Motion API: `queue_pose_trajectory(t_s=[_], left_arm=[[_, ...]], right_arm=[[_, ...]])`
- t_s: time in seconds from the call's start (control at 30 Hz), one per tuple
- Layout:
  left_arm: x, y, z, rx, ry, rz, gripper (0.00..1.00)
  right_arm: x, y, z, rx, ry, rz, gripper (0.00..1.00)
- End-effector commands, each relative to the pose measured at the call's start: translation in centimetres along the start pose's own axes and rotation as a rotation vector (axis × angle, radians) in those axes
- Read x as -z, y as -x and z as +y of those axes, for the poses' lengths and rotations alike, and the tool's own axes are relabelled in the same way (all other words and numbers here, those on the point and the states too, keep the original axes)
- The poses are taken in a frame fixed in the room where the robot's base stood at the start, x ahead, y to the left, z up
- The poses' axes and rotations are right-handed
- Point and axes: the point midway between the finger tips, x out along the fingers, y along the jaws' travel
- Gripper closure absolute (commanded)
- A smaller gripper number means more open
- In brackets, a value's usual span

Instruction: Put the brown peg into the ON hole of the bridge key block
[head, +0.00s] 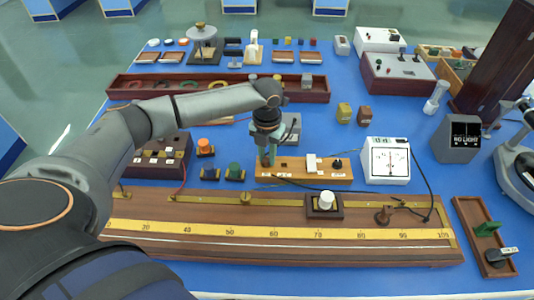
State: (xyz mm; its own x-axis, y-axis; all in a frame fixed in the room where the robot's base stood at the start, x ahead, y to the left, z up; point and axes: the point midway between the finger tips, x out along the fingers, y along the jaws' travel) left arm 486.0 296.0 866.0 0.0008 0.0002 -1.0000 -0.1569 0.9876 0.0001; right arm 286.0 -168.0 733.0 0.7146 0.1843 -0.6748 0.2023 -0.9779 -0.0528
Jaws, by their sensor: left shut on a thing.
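The bridge key block (318,181) is a light wooden block in the middle of the bench, with small white labels on its front edge, a white piece and a dark knob on top. My left gripper (267,161) points down over the left end of this block. It is shut on the brown peg, which is mostly hidden between the fingers. The fingertips are low, close to the block's top by the labels. The holes are too small or covered to make out, and I cannot tell whether the peg is in one. My right gripper is not in view.
A white meter (388,161) stands right of the block, with a black cable. A long wooden ruler board (280,247) lies in front, with a white-knobbed slider (325,203). Green (235,170) and orange (205,146) terminals stand left.

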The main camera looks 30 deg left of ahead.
Motion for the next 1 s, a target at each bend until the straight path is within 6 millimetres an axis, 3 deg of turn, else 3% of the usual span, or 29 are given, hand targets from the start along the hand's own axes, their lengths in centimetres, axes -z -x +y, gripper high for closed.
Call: queue_pose_trajectory(t_s=[0.17,0.2,0.5,0.8,1.0], left_arm=[[0.0,0.0,0.0,0.000,0.000,0.000,1.00],[0.0,0.0,0.0,0.000,0.000,0.000,0.75],[0.0,0.0,0.0,0.000,0.000,0.000,0.42],[0.0,0.2,0.0,0.000,0.000,-0.001,0.41],[-0.1,3.0,0.0,0.000,-0.002,-0.004,0.41]], right_arm=[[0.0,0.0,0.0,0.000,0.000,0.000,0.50],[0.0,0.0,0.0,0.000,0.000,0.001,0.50],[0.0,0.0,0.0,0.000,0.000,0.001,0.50],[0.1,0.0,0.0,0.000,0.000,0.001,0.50],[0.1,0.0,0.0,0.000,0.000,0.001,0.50]])
